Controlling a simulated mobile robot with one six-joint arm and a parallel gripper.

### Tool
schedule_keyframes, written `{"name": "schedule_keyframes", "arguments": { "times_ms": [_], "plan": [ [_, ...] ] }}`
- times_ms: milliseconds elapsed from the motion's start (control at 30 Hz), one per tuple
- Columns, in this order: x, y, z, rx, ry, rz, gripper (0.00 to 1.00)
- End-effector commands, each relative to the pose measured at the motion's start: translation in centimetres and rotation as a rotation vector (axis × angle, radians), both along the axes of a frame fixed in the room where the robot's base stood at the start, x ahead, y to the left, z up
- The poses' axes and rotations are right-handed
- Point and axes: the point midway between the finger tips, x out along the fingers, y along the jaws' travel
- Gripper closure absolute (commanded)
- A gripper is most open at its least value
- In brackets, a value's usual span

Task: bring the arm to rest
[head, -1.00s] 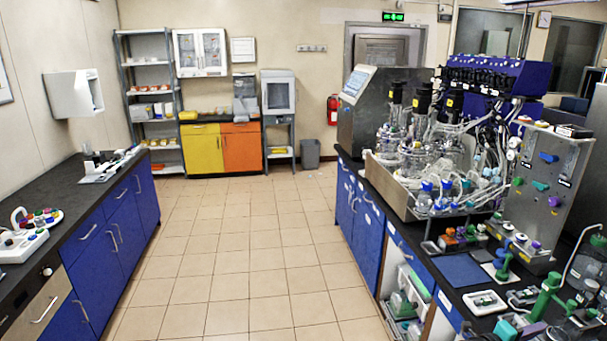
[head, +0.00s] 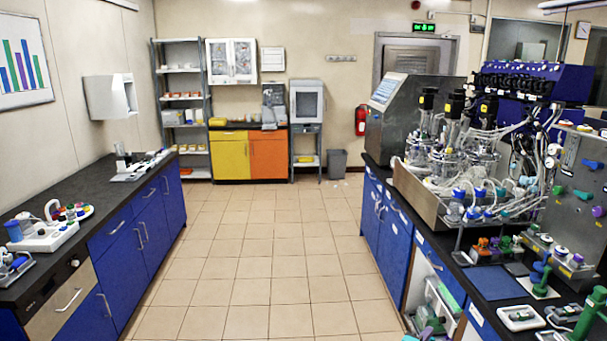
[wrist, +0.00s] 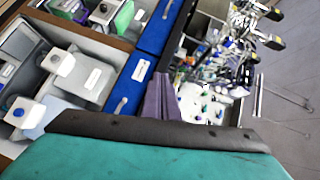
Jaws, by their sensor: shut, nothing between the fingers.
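My gripper (wrist: 164,98) shows in the wrist view as two purple-grey fingers side by side, shut and empty, beyond a dark bar and a teal body at the bottom. In the wrist view the fingers are in front of blue drawer fronts (wrist: 130,83), with the cluttered bench equipment beyond and to the right. I cannot tell how far the fingers are from them.
A left bench (head: 75,207) runs along the wall. Tiled floor (head: 245,250) between them is clear.

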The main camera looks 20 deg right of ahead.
Motion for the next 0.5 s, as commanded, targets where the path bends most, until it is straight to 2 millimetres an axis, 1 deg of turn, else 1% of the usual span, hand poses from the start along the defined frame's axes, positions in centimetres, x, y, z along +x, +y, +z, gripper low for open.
{"name": "schedule_keyframes", "arguments": {
  "times_ms": [33, 100, 167, 200, 367, 400, 467, 500],
  "plan": [
    [1.5, 2.0, -1.4, 0.006, 0.027, 0.056, 1.0],
    [3.2, 4.5, -3.1, 0.014, 0.067, 0.133, 1.0],
    [4.6, 6.8, -4.5, 0.02, 0.104, 0.199, 1.0],
    [5.5, 8.4, -5.4, 0.024, 0.128, 0.245, 1.0],
    [8.1, 14.8, -9.4, 0.038, 0.236, 0.426, 1.0],
    [8.6, 16.4, -10.4, 0.041, 0.265, 0.473, 1.0],
    [9.2, 18.9, -11.9, 0.045, 0.311, 0.542, 1.0],
    [9.4, 20.6, -13.0, 0.046, 0.342, 0.589, 1.0]
  ]
}}
